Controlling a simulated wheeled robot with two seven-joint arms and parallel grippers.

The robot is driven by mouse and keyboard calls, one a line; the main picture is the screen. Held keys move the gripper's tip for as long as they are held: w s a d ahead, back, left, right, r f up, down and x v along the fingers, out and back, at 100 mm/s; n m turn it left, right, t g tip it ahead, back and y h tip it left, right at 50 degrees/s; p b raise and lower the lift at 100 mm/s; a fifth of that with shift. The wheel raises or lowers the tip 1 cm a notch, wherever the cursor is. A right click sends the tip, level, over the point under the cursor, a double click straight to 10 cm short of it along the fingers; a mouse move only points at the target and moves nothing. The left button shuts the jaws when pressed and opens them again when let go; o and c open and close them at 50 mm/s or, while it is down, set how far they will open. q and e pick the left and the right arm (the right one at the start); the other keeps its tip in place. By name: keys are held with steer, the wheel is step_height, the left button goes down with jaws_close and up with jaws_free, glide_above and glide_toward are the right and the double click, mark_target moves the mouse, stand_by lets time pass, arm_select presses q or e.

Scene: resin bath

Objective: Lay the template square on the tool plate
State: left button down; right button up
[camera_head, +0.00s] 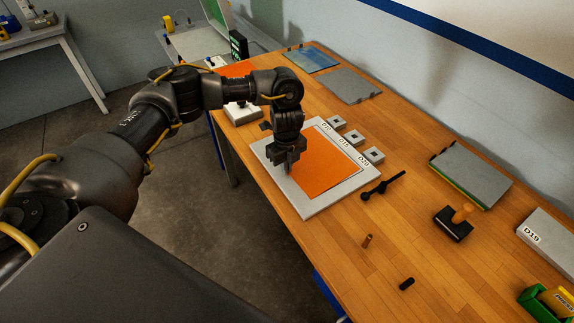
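An orange sheet (327,167), which looks like the template, lies flat on the light grey tool plate (311,208) on the wooden bench. A thin dark outline shows on the plate around the sheet's far and right sides; whether the sheet is square to it I cannot tell. My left gripper (285,168) points down at the sheet's left edge, at or just above the plate. It hides that edge, and its finger gap is not clear. My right gripper is out of view.
Small grey blocks (355,138) stand along the plate's right side. A black tool (382,186), a stamp-like handle (455,222), short pegs (407,283) and a grey slab (470,174) lie to the right. Another orange piece (238,69) is behind my arm. The bench front is mostly clear.

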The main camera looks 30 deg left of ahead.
arm_select(q)
steer(key=c, duration=1.5)
jaws_free()
steer(key=shift+c, duration=0.2)
steer(key=shift+r+p, duration=3.4)
steer(key=shift+r, duration=0.15)
